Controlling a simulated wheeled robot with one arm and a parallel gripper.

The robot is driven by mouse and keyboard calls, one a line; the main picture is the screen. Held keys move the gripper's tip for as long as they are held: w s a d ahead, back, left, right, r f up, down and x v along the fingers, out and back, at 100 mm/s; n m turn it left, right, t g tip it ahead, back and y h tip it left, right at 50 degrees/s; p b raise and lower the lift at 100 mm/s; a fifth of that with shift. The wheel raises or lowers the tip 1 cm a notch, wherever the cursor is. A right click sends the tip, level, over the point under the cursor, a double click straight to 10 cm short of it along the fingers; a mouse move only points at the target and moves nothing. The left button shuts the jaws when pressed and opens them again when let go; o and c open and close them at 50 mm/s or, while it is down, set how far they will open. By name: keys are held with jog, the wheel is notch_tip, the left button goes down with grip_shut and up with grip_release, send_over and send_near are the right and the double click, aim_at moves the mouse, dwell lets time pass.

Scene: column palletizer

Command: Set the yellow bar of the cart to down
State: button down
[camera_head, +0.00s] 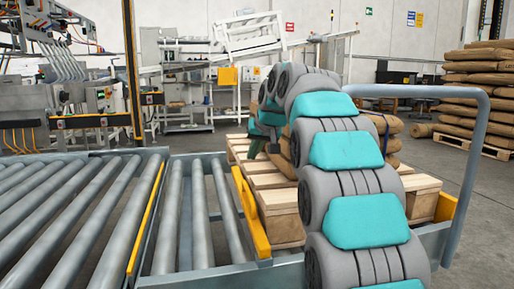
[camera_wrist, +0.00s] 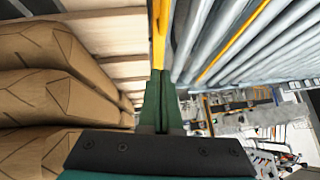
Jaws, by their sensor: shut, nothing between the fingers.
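The cart (camera_head: 207,263) has a yellow bar (camera_head: 250,213) along the left side of the wooden pallet, between the pallet and the rollers. In the wrist view, the yellow bar (camera_wrist: 160,35) runs away from me, just beyond my fingertips. My gripper (camera_wrist: 161,76) has its green fingers together with nothing between them. The tips overlap the near end of the bar in that view; I cannot tell whether they touch it. In the head view, my arm bends over the pallet and hides part of it. My gripper is mostly hidden there.
The pallet (camera_head: 275,200) carries brown sacks (camera_wrist: 45,95), close on the left of my gripper in the wrist view. Roller conveyors (camera_head: 85,215) lie to the left. A blue-grey handle (camera_head: 476,150) rises at the cart's right. Stacked sacks (camera_head: 485,85) stand at the back right.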

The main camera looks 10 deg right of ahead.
jog(key=x, duration=0.4)
jog(key=shift+s+f, duration=0.25)
jog(key=shift+f, duration=0.25)
jog(key=shift+s+a+f+b, duration=0.1)
jog(key=shift+a+f+b, duration=0.1)
jog(key=shift+f, duration=0.45)
jog(key=shift+s+a+f+b, duration=0.1)
jog(key=shift+f+b, duration=0.05)
jog(key=shift+f, duration=0.5)
jog(key=shift+w, duration=0.1)
jog(key=shift+w+f+g+p, duration=0.3)
jog(key=shift+f+p, duration=0.1)
jog(key=shift+p, duration=0.3)
jog(key=shift+f, duration=0.4)
jog(key=shift+r, duration=0.15)
